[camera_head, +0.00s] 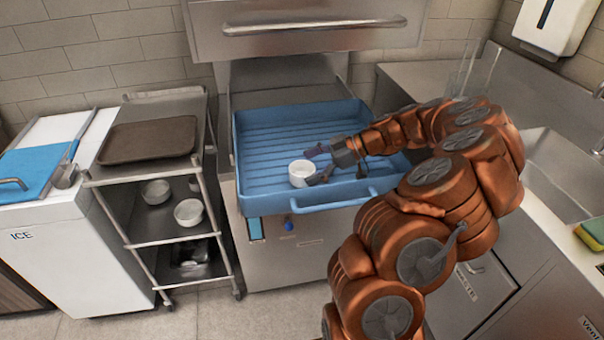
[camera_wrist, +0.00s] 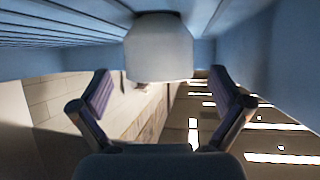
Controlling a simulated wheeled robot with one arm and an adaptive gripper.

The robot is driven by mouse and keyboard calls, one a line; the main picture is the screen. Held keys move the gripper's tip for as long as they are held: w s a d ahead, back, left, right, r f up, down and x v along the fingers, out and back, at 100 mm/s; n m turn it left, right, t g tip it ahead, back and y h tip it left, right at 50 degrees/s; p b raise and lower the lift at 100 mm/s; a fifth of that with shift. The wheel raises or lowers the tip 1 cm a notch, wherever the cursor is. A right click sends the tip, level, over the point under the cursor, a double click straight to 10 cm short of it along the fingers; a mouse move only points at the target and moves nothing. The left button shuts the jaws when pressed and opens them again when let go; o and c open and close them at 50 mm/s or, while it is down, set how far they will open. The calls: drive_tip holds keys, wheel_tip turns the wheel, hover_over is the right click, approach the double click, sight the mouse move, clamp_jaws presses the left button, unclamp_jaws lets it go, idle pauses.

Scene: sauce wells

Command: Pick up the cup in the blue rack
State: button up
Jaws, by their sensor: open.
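A small white cup (camera_head: 302,173) stands in the blue rack (camera_head: 330,207), towards its front left. My gripper (camera_head: 315,165) reaches into the rack from the right. Its fingers are open, with the cup just beyond or partly between the fingertips; I cannot tell which. In the wrist view the white cup (camera_wrist: 158,48) is ahead of the gripper (camera_wrist: 162,95), centred between the two spread fingers. No finger visibly touches the cup in that view. Part of the rack's right side is hidden by my arm.
The rack's raised walls and front handle (camera_head: 333,203) surround the cup. A steel machine door (camera_head: 310,28) is raised above. A cart (camera_head: 165,225) with a brown tray (camera_head: 150,140) and white bowls (camera_head: 188,212) stands left. A sink (camera_head: 565,175) is at right.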

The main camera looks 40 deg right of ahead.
drive_tip(key=shift+x, duration=1.05)
drive_tip(key=c, duration=1.3)
